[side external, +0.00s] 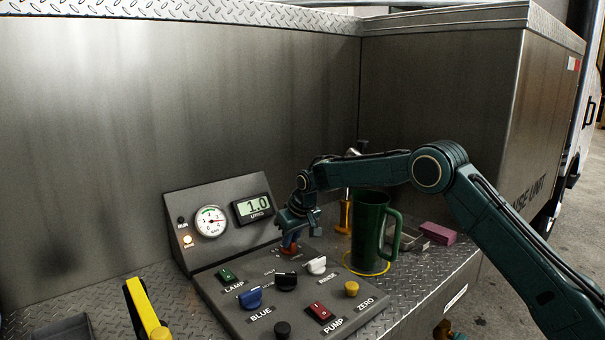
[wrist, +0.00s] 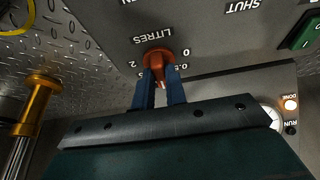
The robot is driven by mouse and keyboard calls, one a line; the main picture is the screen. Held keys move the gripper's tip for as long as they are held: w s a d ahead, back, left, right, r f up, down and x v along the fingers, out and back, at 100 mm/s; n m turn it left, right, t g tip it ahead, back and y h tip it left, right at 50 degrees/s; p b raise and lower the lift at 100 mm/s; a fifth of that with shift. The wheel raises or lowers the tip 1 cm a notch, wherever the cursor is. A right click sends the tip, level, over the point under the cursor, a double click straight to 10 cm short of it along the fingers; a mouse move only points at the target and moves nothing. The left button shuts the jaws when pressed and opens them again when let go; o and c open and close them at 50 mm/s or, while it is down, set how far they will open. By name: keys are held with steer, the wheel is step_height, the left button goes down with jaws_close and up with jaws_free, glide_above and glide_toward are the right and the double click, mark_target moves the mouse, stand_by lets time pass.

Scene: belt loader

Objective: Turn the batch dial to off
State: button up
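The batch dial, an orange-red knob (wrist: 158,58) labelled LITRES, sits on the grey panel with marks 0, 0.5 and 2 visible around it. The wrist view shows the panel upside down. The knob's pointer end lies between my blue fingers, toward the hidden part of the scale, away from the 0 mark. My gripper (wrist: 161,82) has one finger on each side of the knob, seemingly pressed against it. In the side view my gripper (side external: 291,238) reaches down onto the dial (side external: 290,249), mostly covering it. The display (side external: 253,208) reads 1.0 litres.
A green mug (side external: 367,230) stands right of my gripper, near a brass-coloured post (side external: 345,215). The panel holds a white knob (side external: 317,265), black knob (side external: 286,281), blue knob (side external: 249,297), green LAMP switch (side external: 227,275) and red PUMP switch (side external: 320,311). A gauge (side external: 210,221) is behind.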

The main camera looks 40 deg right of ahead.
jaws_close()
steer(key=shift+d+n, duration=0.1)
steer(key=shift+n, duration=0.4)
steer(key=n, duration=0.1)
steer(key=n+y, duration=0.1)
steer(key=n, duration=0.1)
steer(key=n+y, duration=0.1)
steer(key=shift+w+d, duration=0.1)
steer(key=shift+d, duration=0.15)
steer(key=n+g+y, duration=0.1)
steer(key=n, duration=0.3)
steer(key=shift+w+d+n, duration=0.1)
steer(key=shift+n, duration=0.2)
steer(key=shift+r+n+g+y, duration=0.1)
steer(key=shift+n+g+y, duration=0.2)
steer(key=shift+n+g, duration=0.15)
steer(key=o, duration=0.7)
jaws_free()
steer(key=shift+m+t, duration=0.25)
steer(key=shift+m, duration=0.2)
